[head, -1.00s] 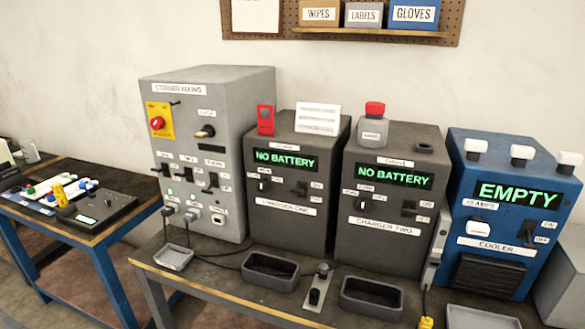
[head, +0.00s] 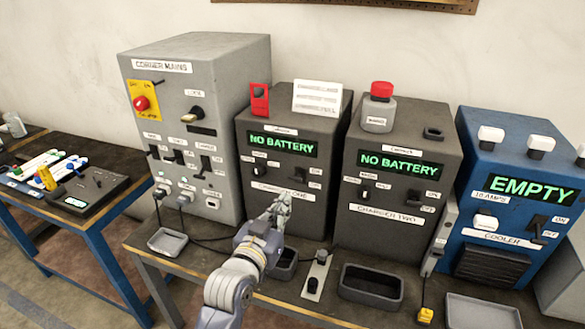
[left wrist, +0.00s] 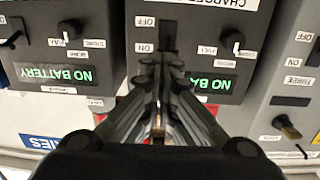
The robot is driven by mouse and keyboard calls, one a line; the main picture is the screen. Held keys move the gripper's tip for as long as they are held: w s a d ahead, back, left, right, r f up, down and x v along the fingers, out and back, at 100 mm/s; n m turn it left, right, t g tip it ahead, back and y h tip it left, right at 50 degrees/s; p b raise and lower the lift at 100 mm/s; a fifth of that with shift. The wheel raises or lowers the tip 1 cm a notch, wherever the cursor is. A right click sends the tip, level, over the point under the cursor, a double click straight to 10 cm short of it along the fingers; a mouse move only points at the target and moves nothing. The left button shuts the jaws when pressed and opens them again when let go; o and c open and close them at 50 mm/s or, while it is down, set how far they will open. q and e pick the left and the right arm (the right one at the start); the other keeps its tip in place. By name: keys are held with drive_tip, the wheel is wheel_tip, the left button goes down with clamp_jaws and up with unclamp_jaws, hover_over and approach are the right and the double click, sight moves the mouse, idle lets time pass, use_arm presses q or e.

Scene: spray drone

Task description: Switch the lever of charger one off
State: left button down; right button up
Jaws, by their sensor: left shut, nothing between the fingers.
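Charger one (head: 258,148) is a dark grey box with a green NO BATTERY display. Its black lever (head: 299,175) is on the right of its front, beside the ON and OFF labels. My left gripper (head: 281,203) is shut and empty in front of the lower front of charger one, below the lever. The left wrist view shows the charger upside down, with the lever (left wrist: 168,36) just beyond the tips of my left gripper (left wrist: 160,62). I cannot tell whether they touch, or which way the lever is set. My right gripper is out of view.
Charger two (head: 398,185) stands to the right, with the blue cooler (head: 510,185) beyond it. The grey mains cabinet (head: 225,80) stands to the left. A black tray (head: 372,287) and a grey dish (head: 167,241) lie along the bench front.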

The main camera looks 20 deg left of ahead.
use_arm(q)
wheel_tip(320, 180, up, 6)
drive_tip(key=t, duration=0.1)
drive_tip(key=shift+w+a+r+t, duration=0.15)
drive_tip(key=shift+w+a+t, duration=0.15)
drive_tip(key=shift+a+t, duration=0.15)
drive_tip(key=r+p, duration=0.1)
drive_tip(key=p, duration=0.2)
hover_over(300, 175)
drive_tip(key=s, duration=0.5)
drive_tip(key=shift+w+a, duration=0.2)
drive_tip(key=f, duration=0.2)
drive_tip(key=f+p, duration=0.1)
drive_tip(key=f, duration=0.1)
drive_tip(key=shift+s, duration=0.35)
drive_tip(key=shift+f, duration=0.1)
